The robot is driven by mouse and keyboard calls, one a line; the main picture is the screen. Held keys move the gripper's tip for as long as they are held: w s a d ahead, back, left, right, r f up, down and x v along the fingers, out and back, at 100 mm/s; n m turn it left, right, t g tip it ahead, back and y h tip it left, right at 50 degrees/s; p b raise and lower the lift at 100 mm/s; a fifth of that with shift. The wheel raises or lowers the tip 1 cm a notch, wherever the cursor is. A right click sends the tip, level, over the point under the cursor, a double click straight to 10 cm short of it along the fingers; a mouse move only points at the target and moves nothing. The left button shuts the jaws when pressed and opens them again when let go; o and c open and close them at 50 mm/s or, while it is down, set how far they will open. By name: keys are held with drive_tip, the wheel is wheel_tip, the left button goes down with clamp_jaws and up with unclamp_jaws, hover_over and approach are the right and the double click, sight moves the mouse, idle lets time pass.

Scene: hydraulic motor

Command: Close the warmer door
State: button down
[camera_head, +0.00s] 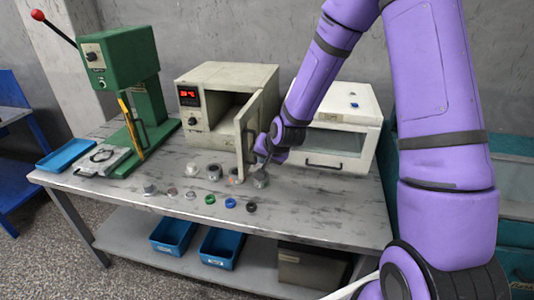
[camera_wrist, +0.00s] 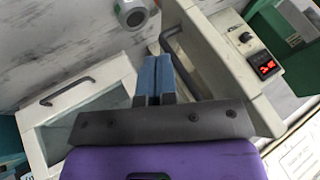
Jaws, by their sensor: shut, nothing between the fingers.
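The warmer (camera_head: 190,105) is a beige box with a red display, standing on the workbench. Its door (camera_head: 261,118) stands open, swung out toward the front from the right side; the dark inside shows left of it. My gripper (camera_head: 262,156) is low on the right, outer side of the door, near its front edge. In the wrist view the blue fingers of my gripper (camera_wrist: 153,78) are together and empty. They are just beside the grey door handle (camera_wrist: 183,62) on the door panel (camera_wrist: 220,62); whether they touch it I cannot tell.
A white box with a glass front (camera_head: 335,140) stands close right of my gripper. Several small parts, including a green ring (camera_head: 210,199) and a blue ring (camera_head: 230,203), lie in front of the door. A green press (camera_head: 122,62) stands left of the warmer.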

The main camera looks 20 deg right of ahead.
sight(244, 164)
drive_tip(key=shift+w+a+f, duration=0.5)
drive_tip(key=shift+w+a, duration=0.1)
drive_tip(key=shift+w, duration=0.15)
drive_tip(key=shift+w+a+f, duration=0.45)
drive_tip(key=shift+w+a, duration=0.15)
drive_tip(key=shift+w, duration=0.15)
drive_tip(key=shift+w+a+f, duration=0.5)
drive_tip(key=shift+w+a, duration=0.1)
drive_tip(key=shift+w, duration=0.15)
drive_tip(key=shift+a, duration=0.1)
